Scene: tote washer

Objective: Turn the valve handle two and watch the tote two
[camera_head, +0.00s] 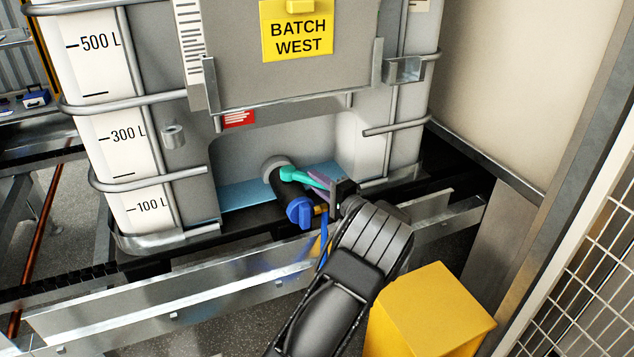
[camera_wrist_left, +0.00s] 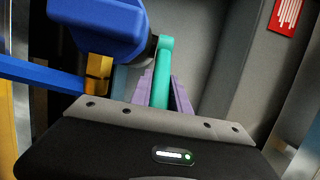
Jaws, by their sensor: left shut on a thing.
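The tote (camera_head: 240,95) is a large grey-white tank in a metal tube frame, with level marks and a yellow BATCH WEST sign (camera_head: 297,28). Its valve sits in the recess at the lower front, with a blue cap (camera_head: 299,211) on the outlet. The teal valve handle (camera_head: 299,176) points right from the valve; in the left wrist view the handle (camera_wrist_left: 163,72) runs down between the purple fingers. My left gripper (camera_head: 322,180) is shut on the handle, and its fingers (camera_wrist_left: 160,92) hide part of it. My right gripper is in neither view.
A yellow box (camera_head: 432,312) stands right of my left arm. A metal rail (camera_head: 150,305) runs in front of the tote. A wire mesh panel (camera_head: 590,270) is at the right. A blue hose or bar (camera_wrist_left: 40,74) and a brass fitting (camera_wrist_left: 98,73) lie close to the gripper.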

